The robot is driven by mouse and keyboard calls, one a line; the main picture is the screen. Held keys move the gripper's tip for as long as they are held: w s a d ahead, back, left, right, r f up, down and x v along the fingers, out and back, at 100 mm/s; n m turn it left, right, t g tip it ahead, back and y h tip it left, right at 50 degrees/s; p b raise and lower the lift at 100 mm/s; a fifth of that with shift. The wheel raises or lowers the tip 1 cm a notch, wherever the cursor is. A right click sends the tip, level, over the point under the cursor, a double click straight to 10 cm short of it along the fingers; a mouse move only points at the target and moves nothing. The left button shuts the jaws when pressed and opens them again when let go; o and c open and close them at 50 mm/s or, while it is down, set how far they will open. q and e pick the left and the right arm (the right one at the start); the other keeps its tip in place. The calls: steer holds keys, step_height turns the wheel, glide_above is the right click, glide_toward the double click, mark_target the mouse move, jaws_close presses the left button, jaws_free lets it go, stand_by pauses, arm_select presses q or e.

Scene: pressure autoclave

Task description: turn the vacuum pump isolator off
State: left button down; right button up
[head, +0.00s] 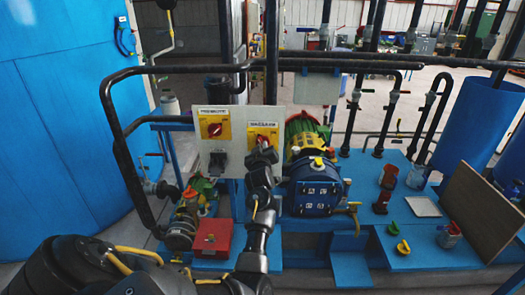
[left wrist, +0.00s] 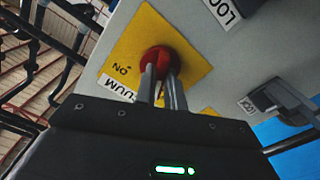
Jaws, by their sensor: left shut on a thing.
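The vacuum pump isolator is a red rotary knob (left wrist: 157,58) on a yellow plate (left wrist: 130,52), seen close up in the left wrist view. "ON" and part of the word "VACUUM" show upside down beside it. In the head view, its yellow plate (head: 255,131) is the right one of two on a pale panel (head: 236,165). My left gripper (head: 262,150) reaches up to it and largely covers the knob there. In the left wrist view, the gripper's two narrow fingers (left wrist: 164,76) are shut on the red knob. My right gripper is not in view.
A second red isolator (head: 214,130) on yellow is to the left on the panel. A dark pipe (head: 150,71) bends around the panel's left and top. A blue pump (head: 316,185) stands close on the right. A red box (head: 212,238) is below.

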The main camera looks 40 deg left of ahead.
arm_select(q)
steer(key=shift+n+b, duration=0.6)
steer(key=shift+n, duration=1)
steer(key=c, duration=1.5)
jaws_free()
steer(key=b+v, duration=0.2)
steer(key=v, duration=0.5)
steer(key=shift+s+d, duration=0.15)
steer(key=shift+s, duration=0.05)
